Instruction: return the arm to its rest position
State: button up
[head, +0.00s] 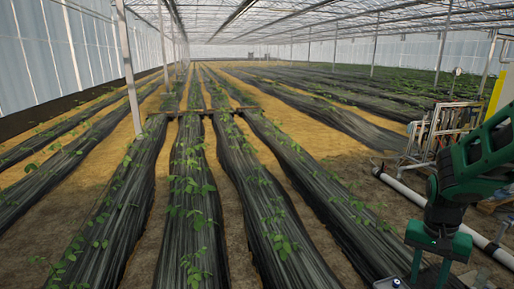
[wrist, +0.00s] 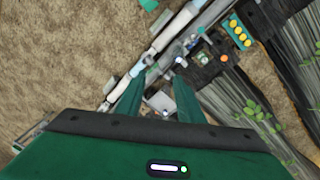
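My green arm shows at the right edge of the head view, bent, with my gripper (head: 430,268) hanging down at the bottom right. In the wrist view my gripper (wrist: 158,84) has its two green fingers apart, with a clear gap between them. Nothing appears held; the pale and grey parts seen through the gap look to lie below the fingers. The fingertips' exact height above these parts cannot be told.
A white pipe (head: 408,192) runs along the ground near my arm. A rack of equipment (head: 437,132) stands behind it. Black-covered plant rows (head: 180,190) fill the left and middle. The wrist view shows fittings and a teal block with yellow round tops (wrist: 237,32).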

jog(key=s+a+r+n, duration=0.1)
jog(key=s+a+r, duration=0.1)
jog(key=s+r, duration=0.2)
jog(key=s+a+r+n+y, duration=0.1)
jog(key=s+r, duration=0.3)
jog(key=s, duration=0.6)
jog(key=shift+s+a+r+n+y, duration=0.15)
jog(key=shift+a+r+n+y, duration=0.15)
jog(key=shift+a, duration=0.45)
jog(key=shift+f, duration=0.1)
